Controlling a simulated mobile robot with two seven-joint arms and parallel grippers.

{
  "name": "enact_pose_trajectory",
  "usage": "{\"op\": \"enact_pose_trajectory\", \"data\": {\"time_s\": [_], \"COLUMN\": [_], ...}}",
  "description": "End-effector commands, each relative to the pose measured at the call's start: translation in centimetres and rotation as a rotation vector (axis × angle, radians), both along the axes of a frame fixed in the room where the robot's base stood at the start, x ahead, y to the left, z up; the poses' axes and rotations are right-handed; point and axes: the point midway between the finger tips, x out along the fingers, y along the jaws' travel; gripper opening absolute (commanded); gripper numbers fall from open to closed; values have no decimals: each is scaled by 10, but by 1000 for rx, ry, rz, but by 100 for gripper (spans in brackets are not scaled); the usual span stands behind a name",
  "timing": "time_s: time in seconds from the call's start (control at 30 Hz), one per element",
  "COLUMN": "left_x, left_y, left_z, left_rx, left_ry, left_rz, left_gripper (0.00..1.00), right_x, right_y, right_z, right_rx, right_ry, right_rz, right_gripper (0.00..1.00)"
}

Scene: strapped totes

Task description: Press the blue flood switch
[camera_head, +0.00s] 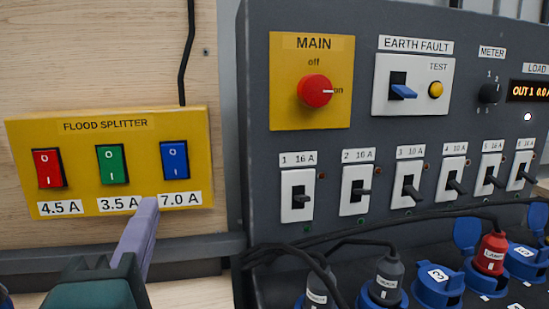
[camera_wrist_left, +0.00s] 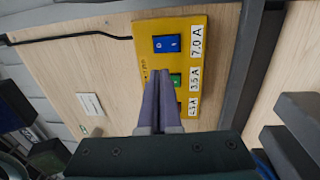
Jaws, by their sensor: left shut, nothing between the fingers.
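The blue flood switch (camera_head: 175,160) is the right-hand rocker on the yellow flood splitter box (camera_head: 85,194), above a 7.0 A label. It also shows in the left wrist view (camera_wrist_left: 166,44), unobstructed. A green rocker (camera_head: 112,164) sits in the middle over 3.5 A, and a red rocker (camera_head: 48,168) at the left over 4.5 A. My left gripper (camera_head: 149,203) is shut and empty. In the head view its purple fingertips overlap the box's lower edge, between the 3.5 A and 7.0 A labels, below and left of the blue switch. Contact cannot be told.
A dark distribution panel (camera_head: 258,155) stands to the right, with a red main knob (camera_head: 315,91) pointing to on and a row of breakers. Plugs, sockets and black cables (camera_head: 375,228) crowd below it. A black cable (camera_head: 187,55) runs up from the splitter box along the wooden wall.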

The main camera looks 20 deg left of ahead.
Motion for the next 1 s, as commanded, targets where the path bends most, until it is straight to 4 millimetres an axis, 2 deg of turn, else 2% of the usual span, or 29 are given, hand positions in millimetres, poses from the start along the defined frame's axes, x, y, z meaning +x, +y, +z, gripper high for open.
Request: {"op": "enact_pose_trajectory", "data": {"time_s": [0.17,0.6,0.8,1.0], "left_x": [20,95,113,116], "left_y": [12,59,69,71], "left_z": [7,16,17,17], "left_rx": [3,5,3,1], "left_ry": [-4,-2,-1,1], "left_rz": [0,-1,-1,-1], "left_gripper": [0,0,0,0], "right_x": [0,0,0,0], "right_y": [0,-1,-1,-1], "right_z": [8,22,23,23], "right_rx": [0,-3,-5,-5], "right_ry": [0,1,0,0], "right_rz": [0,2,4,4], "right_gripper": [50,50,50,50]}}
